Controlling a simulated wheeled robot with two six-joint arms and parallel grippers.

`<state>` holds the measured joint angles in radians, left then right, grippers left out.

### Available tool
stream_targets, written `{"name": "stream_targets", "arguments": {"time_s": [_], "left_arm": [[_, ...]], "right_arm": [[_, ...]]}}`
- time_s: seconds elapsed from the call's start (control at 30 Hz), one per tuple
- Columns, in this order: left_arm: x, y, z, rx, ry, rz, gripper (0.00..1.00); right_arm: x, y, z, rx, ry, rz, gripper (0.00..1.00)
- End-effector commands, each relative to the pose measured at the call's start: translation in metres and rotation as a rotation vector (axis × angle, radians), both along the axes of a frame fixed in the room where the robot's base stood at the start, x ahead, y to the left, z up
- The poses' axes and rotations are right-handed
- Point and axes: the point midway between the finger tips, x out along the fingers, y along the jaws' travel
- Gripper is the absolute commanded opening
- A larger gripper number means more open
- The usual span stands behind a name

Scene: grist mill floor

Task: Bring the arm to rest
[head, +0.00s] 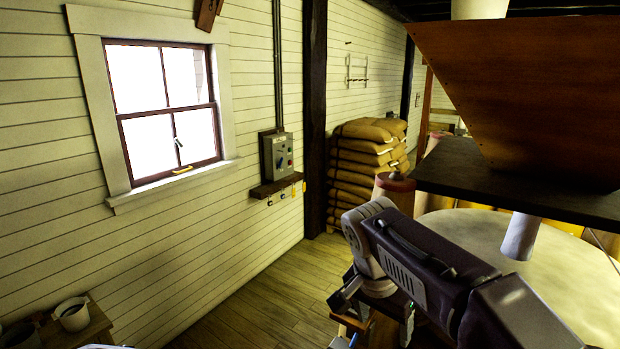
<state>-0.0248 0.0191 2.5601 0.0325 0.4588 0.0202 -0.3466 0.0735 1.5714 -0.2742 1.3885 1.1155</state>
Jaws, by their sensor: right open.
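My right arm (425,265) comes in from the lower right and is bent, with its grey wrist joint raised near the middle of the view. My right gripper (374,318) hangs below the wrist, pointing down, with its fingers apart. I see nothing held between them, though the arm hides part of the gripper. It is in front of the round pale millstone cover's left edge. My left gripper is not in view.
The round pale cover (575,285) and wooden hopper (520,95) stand at right. Stacked sacks (352,165) are behind. A grey control box (277,155) hangs on the wall above a small shelf (276,186). Pots (73,315) stand lower left. The plank floor (265,300) is clear.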

Motion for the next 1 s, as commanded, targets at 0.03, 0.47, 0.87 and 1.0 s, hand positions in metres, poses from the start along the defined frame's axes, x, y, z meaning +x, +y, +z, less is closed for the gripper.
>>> {"name": "stream_targets", "arguments": {"time_s": [0.03,0.47,0.87,1.0], "left_arm": [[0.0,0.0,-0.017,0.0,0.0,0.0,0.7],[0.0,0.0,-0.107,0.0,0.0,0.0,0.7],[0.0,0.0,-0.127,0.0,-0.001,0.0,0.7],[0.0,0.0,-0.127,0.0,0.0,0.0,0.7]], "right_arm": [[-0.004,-0.008,-0.022,-0.004,0.02,-0.021,0.69],[-0.068,-0.057,-0.221,0.067,0.241,0.0,0.69],[-0.111,-0.044,-0.344,0.123,0.159,0.674,0.69],[-0.11,-0.044,-0.344,0.114,0.159,0.715,0.69]]}}
